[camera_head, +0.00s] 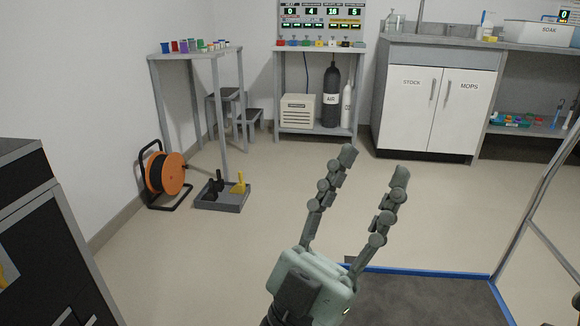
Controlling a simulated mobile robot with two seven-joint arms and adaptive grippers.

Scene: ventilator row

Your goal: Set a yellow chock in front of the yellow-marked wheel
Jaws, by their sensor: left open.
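A yellow chock (238,187) stands in a shallow grey tray (222,208) on the floor, left of centre. Dark chocks (215,183) sit beside it in the same tray. My left gripper (374,166) is open and empty, its two fingers spread and pointing up and away in the picture. It appears right of the tray, apart from the chocks. I cannot make out a yellow-marked wheel. My right gripper is not in view.
An orange cable reel (166,174) stands left of the tray, with a tall grey table (196,54) behind. A blue-edged dark mat (424,296) and a metal frame (545,190) are at right. A dark cabinet (40,240) is at left. The middle floor is clear.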

